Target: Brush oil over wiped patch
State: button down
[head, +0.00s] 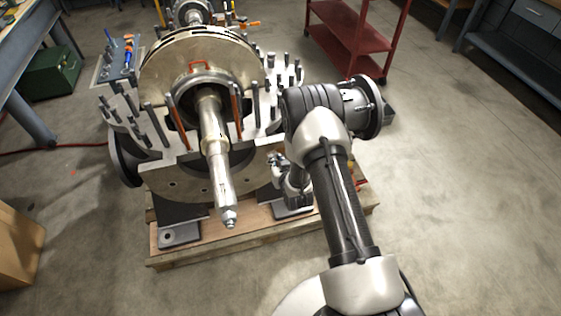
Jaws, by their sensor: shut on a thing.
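The split casing (175,178) stands open, with a shaft (216,150) lying through it and its end pointing towards me. My gripper (276,160) is low at the right side of the casing's near face, partly hidden behind my own arm. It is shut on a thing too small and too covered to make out. I cannot make out an oil brush or an oil container. The wiped patch cannot be told apart from the rest of the metal. I cannot tell whether what I hold touches the casing.
Upright studs (150,118) ring the casing's flange. The casing rests on a wooden pallet (200,253). A red cart (345,45) stands behind at the right, a green box (52,72) at the left. A cardboard box (18,245) is near left. The right-hand floor is clear.

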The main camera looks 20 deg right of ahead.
jog(key=shift+d+r, duration=0.6)
jog(key=shift+d, duration=2.9)
jog(key=a+r, duration=0.1)
jog(key=a, duration=0.9)
jog(key=shift+w+a, duration=0.15)
jog(key=shift+a, duration=0.1)
dwell(1.8)
jog(key=shift+r, duration=0.1)
jog(key=s, duration=0.7)
dwell(0.3)
dwell(0.4)
